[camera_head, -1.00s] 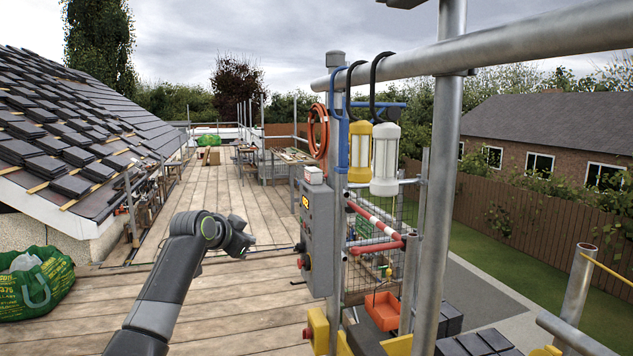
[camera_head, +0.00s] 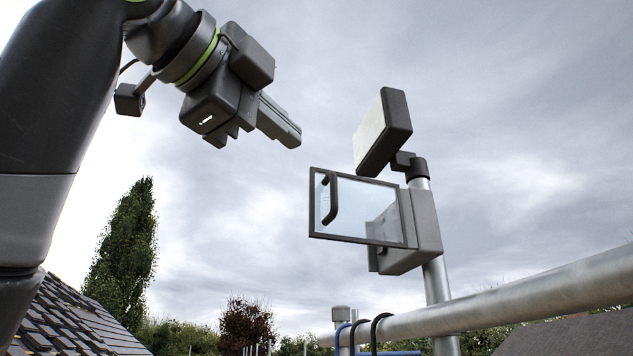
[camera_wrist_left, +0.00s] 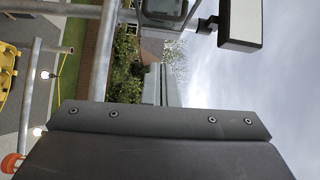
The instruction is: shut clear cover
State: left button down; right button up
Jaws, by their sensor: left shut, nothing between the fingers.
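The clear cover (camera_head: 352,207) is a see-through panel with a dark frame and a dark curved handle (camera_head: 330,198) near its left edge. It stands swung out from a grey box (camera_head: 424,232) on an upright pole, so it is open. My left gripper (camera_head: 297,136) is shut and empty, up and to the left of the cover, apart from it. In the left wrist view the closed fingers (camera_wrist_left: 160,86) point toward a grey-framed part of the box (camera_wrist_left: 165,10) at the top edge. My right gripper is not in view.
A floodlight-like dark block (camera_head: 385,131) sits on the pole just above the box. A thick horizontal scaffold tube (camera_head: 520,300) runs below, with cables (camera_head: 378,330) hung over it. Open air lies between my left gripper and the cover.

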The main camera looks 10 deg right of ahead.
aim_at(327, 179)
pick_arm(q)
jog(key=p+x, duration=0.2)
jog(key=x, duration=0.2)
jog(key=p+x, duration=0.2)
jog(key=x, duration=0.2)
jog(key=w+a+p+x, duration=0.1)
jog(key=p+x, duration=0.1)
jog(key=x, duration=0.2)
jog(key=shift+a+r, duration=0.1)
jog(key=shift+r, duration=0.1)
jog(key=shift+w+a+f, duration=0.1)
jog(key=shift+w, duration=0.35)
jog(key=shift+s, duration=0.15)
